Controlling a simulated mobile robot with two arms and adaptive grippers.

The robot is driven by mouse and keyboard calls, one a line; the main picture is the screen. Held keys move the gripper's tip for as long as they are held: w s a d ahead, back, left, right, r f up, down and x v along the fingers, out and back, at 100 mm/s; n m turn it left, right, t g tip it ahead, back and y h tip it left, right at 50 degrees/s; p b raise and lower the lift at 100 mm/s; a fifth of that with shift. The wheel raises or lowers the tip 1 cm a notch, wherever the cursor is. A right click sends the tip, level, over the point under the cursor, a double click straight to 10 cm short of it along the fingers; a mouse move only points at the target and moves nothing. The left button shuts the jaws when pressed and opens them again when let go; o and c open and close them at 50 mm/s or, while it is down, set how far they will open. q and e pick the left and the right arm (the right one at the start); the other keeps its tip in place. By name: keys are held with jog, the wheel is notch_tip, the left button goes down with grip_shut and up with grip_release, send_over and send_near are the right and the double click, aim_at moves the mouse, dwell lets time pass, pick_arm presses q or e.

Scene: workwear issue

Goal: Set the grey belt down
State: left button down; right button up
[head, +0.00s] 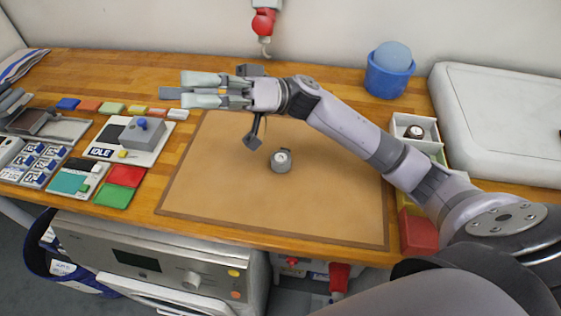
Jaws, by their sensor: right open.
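A small grey coil with a pale round top, which looks like the rolled grey belt (281,161), sits on the brown mat (325,215) near its middle. My right arm reaches in from the right across the mat. My right gripper (190,91) points left above the mat's far left corner. My left gripper cannot be made out.
A blue tub (388,80) stands at the back. Coloured pieces and cards crowd the left. A red hook (263,22) hangs above. The mat's front is clear.

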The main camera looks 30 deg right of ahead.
jog(key=s+a+f+n+g+h, duration=0.3)
jog(key=s+f+n+g+h, duration=0.1)
jog(key=f+n+h, duration=0.2)
jog(key=n+t+h, duration=0.2)
jog(key=t+h, duration=0.4)
jog(key=h, duration=1.3)
send_over(281, 157)
jog(key=f, duration=1.5)
jog(key=f+p, duration=0.1)
jog(key=f, duration=0.6)
jog(key=shift+s+a+f, duration=0.2)
jog(key=shift+s, duration=0.2)
jog(key=shift+w+f+p, duration=0.15)
jog(key=shift+f+p, duration=0.3)
jog(key=shift+f, duration=0.15)
jog(key=f, duration=0.1)
jog(key=f+p, duration=0.1)
jog(key=f, duration=0.1)
jog(key=shift+w+d+f, duration=0.15)
jog(key=shift+w+f, duration=0.1)
jog(key=shift+f, duration=0.35)
